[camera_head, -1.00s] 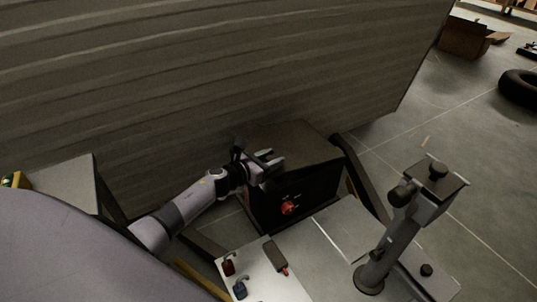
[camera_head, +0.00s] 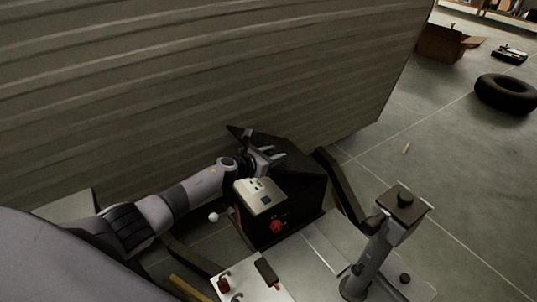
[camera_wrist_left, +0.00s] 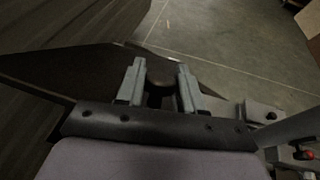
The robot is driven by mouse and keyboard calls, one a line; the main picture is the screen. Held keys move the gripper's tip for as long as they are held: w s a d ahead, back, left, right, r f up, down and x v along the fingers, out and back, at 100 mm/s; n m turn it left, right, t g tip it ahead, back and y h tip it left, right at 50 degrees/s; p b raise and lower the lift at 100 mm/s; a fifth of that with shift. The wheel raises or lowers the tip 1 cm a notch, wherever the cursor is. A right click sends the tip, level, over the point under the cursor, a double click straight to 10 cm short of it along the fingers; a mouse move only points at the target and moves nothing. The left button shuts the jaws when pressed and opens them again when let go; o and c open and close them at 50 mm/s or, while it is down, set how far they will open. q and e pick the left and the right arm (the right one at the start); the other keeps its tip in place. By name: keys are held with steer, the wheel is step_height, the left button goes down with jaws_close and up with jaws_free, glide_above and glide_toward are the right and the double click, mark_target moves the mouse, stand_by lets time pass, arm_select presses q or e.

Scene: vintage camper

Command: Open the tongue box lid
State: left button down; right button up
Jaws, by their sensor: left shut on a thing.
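The tongue box (camera_head: 292,214) is dark, with a red knob (camera_head: 278,227) on its front, and stands against the ribbed camper wall. Its dark lid (camera_head: 302,155) is tilted up, with a corner raised toward the wall. In the left wrist view, the two fingers (camera_wrist_left: 160,85) stand on either side of a dark part, with the dark lid (camera_wrist_left: 75,68) behind. My right gripper is not in view.
A grey jack post (camera_head: 372,260) stands in front at right. A pale panel with small switches (camera_head: 245,285) lies in front of the box. A dark curved bar (camera_head: 345,195) runs beside the box's right side. A tire (camera_head: 505,93) and carton (camera_head: 440,43) lie on open floor.

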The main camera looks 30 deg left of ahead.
arm_select(q)
steer(key=shift+w+d+r+p, duration=0.35)
steer(key=shift+d+r+p, duration=0.05)
steer(key=shift+r+p, duration=0.15)
steer(key=c, duration=0.8)
jaws_free()
steer(key=shift+a, duration=0.1)
steer(key=shift+f, duration=0.1)
steer(key=shift+a, duration=0.15)
